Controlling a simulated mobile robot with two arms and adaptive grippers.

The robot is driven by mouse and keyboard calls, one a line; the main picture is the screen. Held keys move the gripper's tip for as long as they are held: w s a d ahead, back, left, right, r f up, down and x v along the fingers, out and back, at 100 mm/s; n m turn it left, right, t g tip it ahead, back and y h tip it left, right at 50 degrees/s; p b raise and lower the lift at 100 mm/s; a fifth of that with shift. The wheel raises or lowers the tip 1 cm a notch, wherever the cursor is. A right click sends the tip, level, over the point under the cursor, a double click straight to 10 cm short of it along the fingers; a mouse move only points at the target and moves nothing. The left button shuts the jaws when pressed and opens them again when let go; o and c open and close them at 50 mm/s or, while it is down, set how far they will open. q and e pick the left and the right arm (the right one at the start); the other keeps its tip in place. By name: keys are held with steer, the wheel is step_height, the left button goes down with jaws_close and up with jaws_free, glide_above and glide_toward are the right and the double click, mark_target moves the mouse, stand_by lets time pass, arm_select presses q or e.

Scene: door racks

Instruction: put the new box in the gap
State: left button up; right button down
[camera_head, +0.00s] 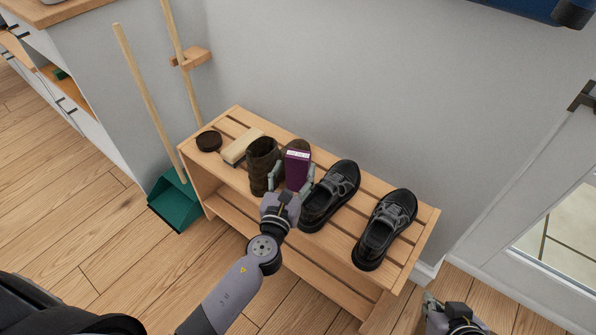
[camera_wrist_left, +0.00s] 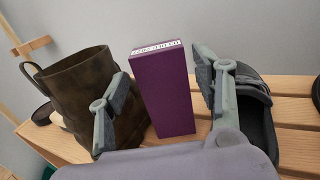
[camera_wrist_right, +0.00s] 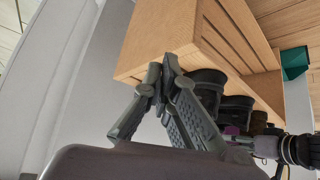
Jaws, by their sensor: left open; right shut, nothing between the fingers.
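A purple box (camera_head: 297,169) with a white printed top edge stands upright on the slatted wooden rack (camera_head: 230,187), between a brown boot and a black shoe. My left gripper (camera_head: 290,181) is open, with one finger on each side of the box. In the left wrist view the box (camera_wrist_left: 165,92) stands between the open fingers, and a space shows on both sides of it. The left finger overlaps the boot in that view. My right gripper (camera_head: 440,310) is shut and empty, low at the right, away from the rack. Its closed fingertips show in the right wrist view (camera_wrist_right: 168,72).
A brown boot (camera_head: 262,163) stands left of the box, with part of another brown item behind it. Two black shoes (camera_head: 333,192) (camera_head: 386,228) stand to the right. A brush (camera_head: 241,147) and a round tin (camera_head: 209,140) lie at the left end. A green dustpan (camera_head: 175,203) stands beside the rack.

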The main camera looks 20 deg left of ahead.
mark_target(296, 163)
arm_select(q)
steer(key=w, duration=0.4)
steer(key=shift+a+r, duration=0.1)
steer(key=shift+w, duration=0.35)
jaws_close()
arm_select(e)
steer(key=shift+w+a+r+t, duration=0.2)
steer(key=shift+w+r+t, duration=0.1)
steer(key=shift+w, duration=0.25)
arm_select(q)
steer(key=shift+r, duration=0.1)
arm_select(e)
steer(key=shift+s, duration=0.1)
